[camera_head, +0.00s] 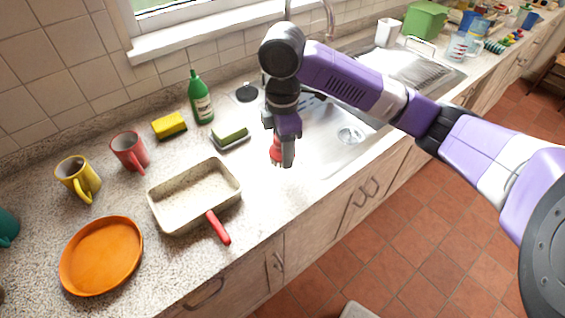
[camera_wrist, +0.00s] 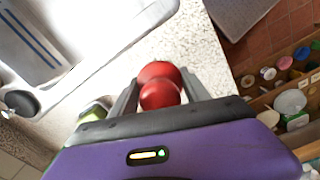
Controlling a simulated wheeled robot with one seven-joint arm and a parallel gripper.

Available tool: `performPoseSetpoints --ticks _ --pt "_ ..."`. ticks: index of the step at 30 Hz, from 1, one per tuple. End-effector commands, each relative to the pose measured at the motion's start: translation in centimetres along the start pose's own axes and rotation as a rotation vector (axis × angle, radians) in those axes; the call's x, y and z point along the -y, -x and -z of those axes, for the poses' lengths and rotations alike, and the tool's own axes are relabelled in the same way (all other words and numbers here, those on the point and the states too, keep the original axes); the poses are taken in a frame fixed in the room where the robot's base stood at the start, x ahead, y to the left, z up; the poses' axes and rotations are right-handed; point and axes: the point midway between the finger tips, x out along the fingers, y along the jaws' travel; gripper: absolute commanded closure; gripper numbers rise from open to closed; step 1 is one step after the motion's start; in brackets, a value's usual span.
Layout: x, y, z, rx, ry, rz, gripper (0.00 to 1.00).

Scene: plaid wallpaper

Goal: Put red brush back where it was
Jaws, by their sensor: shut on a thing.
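My gripper (camera_head: 281,150) is shut on the red brush (camera_head: 275,155) above the counter, just left of the sink (camera_head: 335,150). In the head view a grey finger partly hides the brush. In the wrist view the brush shows as a rounded red shape (camera_wrist: 160,94) between the two fingers; its far end is hidden. I cannot tell whether it touches the counter.
A green sponge (camera_head: 230,131) on a dark holder, a green bottle (camera_head: 200,100) and a yellow sponge (camera_head: 168,125) stand behind left. A beige pan (camera_head: 160,210) with a red handle (camera_head: 218,228) and an orange plate (camera_head: 102,256) lie left. Counter between pan and gripper is clear.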

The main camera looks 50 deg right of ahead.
Motion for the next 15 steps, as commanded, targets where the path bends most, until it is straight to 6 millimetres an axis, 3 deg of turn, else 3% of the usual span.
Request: performPoseSetpoints --ticks 8,15 --pt "0.0 -2.0 0.0 0.0 0.0 0.001 0.84" --pt "0.0 -5.2 0.0 0.0 0.0 0.001 0.84"
